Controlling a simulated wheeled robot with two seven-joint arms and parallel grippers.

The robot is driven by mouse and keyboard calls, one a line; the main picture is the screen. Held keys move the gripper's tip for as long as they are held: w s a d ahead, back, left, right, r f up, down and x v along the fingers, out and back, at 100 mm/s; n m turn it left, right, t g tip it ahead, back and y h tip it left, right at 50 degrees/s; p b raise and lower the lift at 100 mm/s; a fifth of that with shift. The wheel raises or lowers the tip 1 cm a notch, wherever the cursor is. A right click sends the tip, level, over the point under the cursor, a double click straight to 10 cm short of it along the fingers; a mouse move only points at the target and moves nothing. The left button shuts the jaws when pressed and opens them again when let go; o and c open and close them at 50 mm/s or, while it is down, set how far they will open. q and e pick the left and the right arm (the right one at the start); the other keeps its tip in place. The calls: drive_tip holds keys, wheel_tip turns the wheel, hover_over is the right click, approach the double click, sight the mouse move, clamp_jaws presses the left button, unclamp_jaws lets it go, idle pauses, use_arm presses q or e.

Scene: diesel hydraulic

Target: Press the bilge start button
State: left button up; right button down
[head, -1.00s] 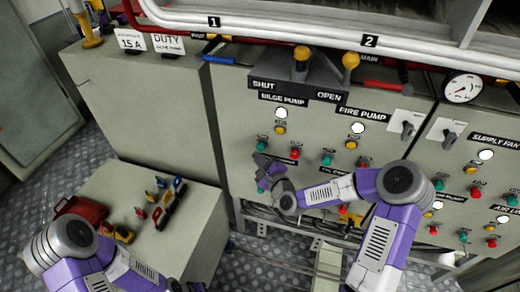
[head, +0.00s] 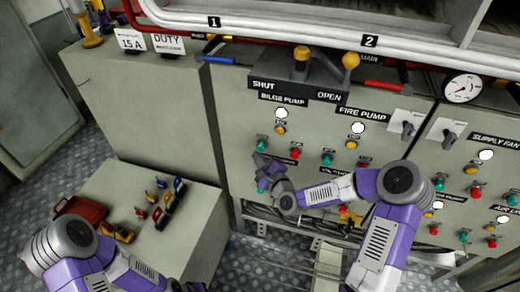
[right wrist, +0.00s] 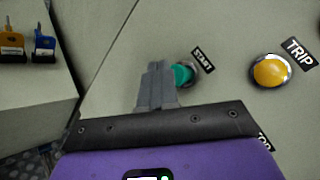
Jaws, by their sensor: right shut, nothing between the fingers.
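The bilge start button is a green button (head: 262,145) at the left of the group under the BILGE PUMP label (head: 283,99). In the right wrist view the green button (right wrist: 183,74) has a START label and is partly covered by my fingers. My right gripper (head: 259,159) is shut and empty, with its tips just below the button in the head view. In the right wrist view the fingertips (right wrist: 157,66) overlap the button's left side; contact cannot be told. My left arm is at the lower left; its gripper is out of view.
A yellow TRIP button (right wrist: 271,70) and a red button (head: 295,153) are close to the start button. The FIRE PUMP group (head: 363,112) is to the right. A low cabinet with a red box (head: 78,207) and small padlock-like items (head: 160,197) stands at the left.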

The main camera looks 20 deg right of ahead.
idle(0.7)
drive_tip(key=shift+w+d, duration=0.25)
drive_tip(key=shift+w, duration=0.1)
